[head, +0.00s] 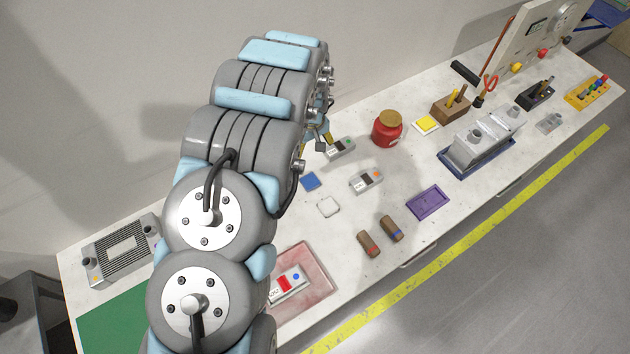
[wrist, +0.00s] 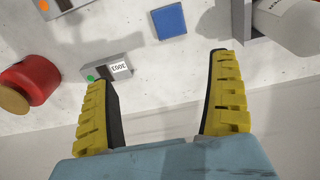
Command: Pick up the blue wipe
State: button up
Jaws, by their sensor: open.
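The blue wipe (head: 310,181) is a small flat blue square lying on the white bench, to the right of my arm in the head view. In the wrist view the blue wipe (wrist: 169,20) lies at the top middle, beyond my fingertips. My gripper (wrist: 158,65) has yellow ribbed fingers spread wide with nothing between them. The wipe is apart from both fingers. In the head view my gripper (head: 322,140) is mostly hidden behind my arm.
A grey labelled block (wrist: 105,65) sits close to the left finger. A red jar (wrist: 30,82) with a tan lid stands further left. A grey-white cylinder (wrist: 290,22) is at upper right. A white square (head: 328,207) lies near the wipe.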

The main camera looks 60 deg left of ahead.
jog(key=s, duration=0.2)
jog(key=b, duration=0.1)
send_over(310, 180)
jog(key=shift+s+f, duration=0.2)
jog(key=shift+f, duration=5.5)
jog(key=shift+w+f, duration=0.2)
jog(key=shift+f, duration=2.45)
jog(key=shift+c, duration=0.2)
jog(key=c, duration=1)
